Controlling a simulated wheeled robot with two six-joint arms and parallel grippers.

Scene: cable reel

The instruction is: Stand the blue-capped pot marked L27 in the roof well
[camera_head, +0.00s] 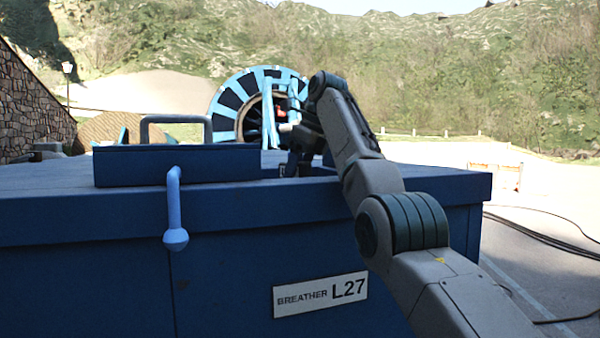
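The blue cabinet (120,285) fills the foreground, with a white plate (320,294) reading "BREATHER L27" on its front. My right arm reaches in from the right, over the cabinet's roof. No pot marked L27 is clearly visible. My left gripper is out of view.
A blue lid (180,166) with a grey handle (176,119) sits on the roof at left. A light blue lever (174,205) hangs over the front edge. A big blue and black cable reel (231,103) stands behind. Cables (545,238) lie on the ground at right.

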